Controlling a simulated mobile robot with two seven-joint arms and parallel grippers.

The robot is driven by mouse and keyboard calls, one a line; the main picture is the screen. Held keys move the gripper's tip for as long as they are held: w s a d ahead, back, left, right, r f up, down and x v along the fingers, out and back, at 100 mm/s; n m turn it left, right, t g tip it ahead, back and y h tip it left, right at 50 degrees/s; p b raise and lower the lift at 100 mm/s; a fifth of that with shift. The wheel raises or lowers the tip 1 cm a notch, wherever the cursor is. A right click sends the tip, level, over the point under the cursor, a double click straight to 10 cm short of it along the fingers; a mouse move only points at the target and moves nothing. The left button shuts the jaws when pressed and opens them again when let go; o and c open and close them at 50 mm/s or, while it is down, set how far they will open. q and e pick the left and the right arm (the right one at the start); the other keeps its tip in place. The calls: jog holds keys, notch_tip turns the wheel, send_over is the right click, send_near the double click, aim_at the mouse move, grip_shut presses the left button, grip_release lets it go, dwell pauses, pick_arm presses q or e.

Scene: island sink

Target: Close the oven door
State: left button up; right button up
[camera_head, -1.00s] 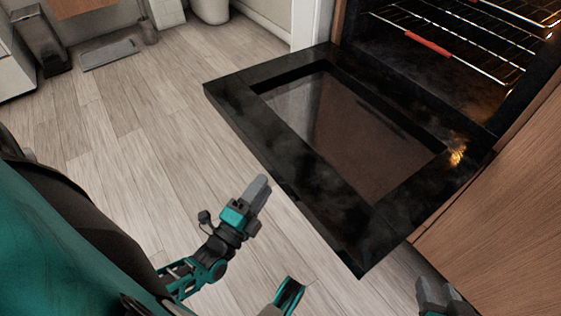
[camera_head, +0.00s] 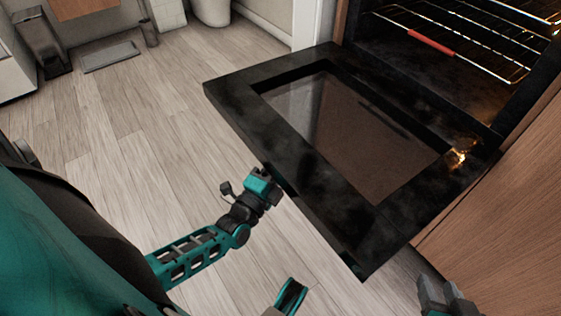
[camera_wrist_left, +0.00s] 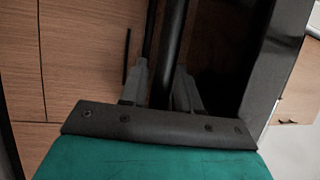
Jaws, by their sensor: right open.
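The black oven door (camera_head: 240,115) with its glass window (camera_head: 365,140) hangs open, lying about level in front of the oven (camera_head: 440,75). My left gripper (camera_head: 263,185) is at the door's outer edge in the head view, its fingertips hidden under that edge. In the left wrist view, its two fingers (camera_wrist_left: 162,88) are apart, with a dark bar (camera_wrist_left: 174,45), which looks like the door handle, running between them. I cannot tell whether they touch it. My right gripper (camera_head: 437,291) is open and empty at the bottom right, apart from the door.
Wire racks (camera_head: 480,45) with a red strip (camera_head: 431,42) show inside the oven. A wooden cabinet panel (camera_head: 510,210) stands right of the door. The wood floor (camera_head: 150,130) left of the door is clear. A bin (camera_head: 38,45) and grey mat (camera_head: 108,54) are far left.

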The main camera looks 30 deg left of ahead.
pick_arm(q)
grip_shut()
dwell(0.3)
